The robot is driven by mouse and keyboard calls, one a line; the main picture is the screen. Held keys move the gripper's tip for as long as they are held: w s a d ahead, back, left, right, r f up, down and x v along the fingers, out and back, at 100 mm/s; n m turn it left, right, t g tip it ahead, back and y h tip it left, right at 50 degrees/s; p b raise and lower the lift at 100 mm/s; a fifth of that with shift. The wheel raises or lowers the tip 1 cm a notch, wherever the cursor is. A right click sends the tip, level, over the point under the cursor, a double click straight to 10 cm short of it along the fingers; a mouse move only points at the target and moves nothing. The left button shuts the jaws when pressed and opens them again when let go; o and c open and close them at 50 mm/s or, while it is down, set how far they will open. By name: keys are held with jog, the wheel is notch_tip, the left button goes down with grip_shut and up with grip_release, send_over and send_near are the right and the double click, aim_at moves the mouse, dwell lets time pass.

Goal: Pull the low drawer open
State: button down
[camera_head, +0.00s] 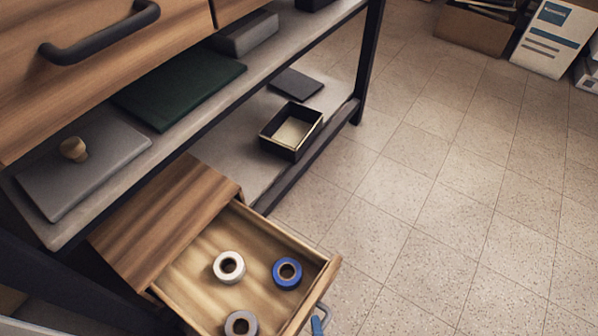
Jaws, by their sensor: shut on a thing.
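The low drawer (190,275) stands pulled out from its wooden box (165,222) under the bench, its inside open to view. Its front panel (326,283) faces the lower right. Inside lie a white tape roll (229,267), a blue tape roll (287,273) and a grey tape roll (241,325), the last cut by the picture's bottom edge. A small part of my gripper (318,325), with a blue tip, shows at the drawer front by the bottom edge. It is shut on the drawer's handle, which is mostly hidden or out of frame.
Above is a shelf with a grey lid (95,172) and a green board (180,88). A dark open box (291,131) stands on the lower shelf. A black bench leg (369,60) rises behind. The tiled floor (430,200) to the right is clear.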

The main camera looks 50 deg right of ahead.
jog(key=shift+s, duration=0.8)
jog(key=c, duration=1.1)
grip_release()
jog(key=p+v, duration=0.4)
jog(key=v, duration=0.9)
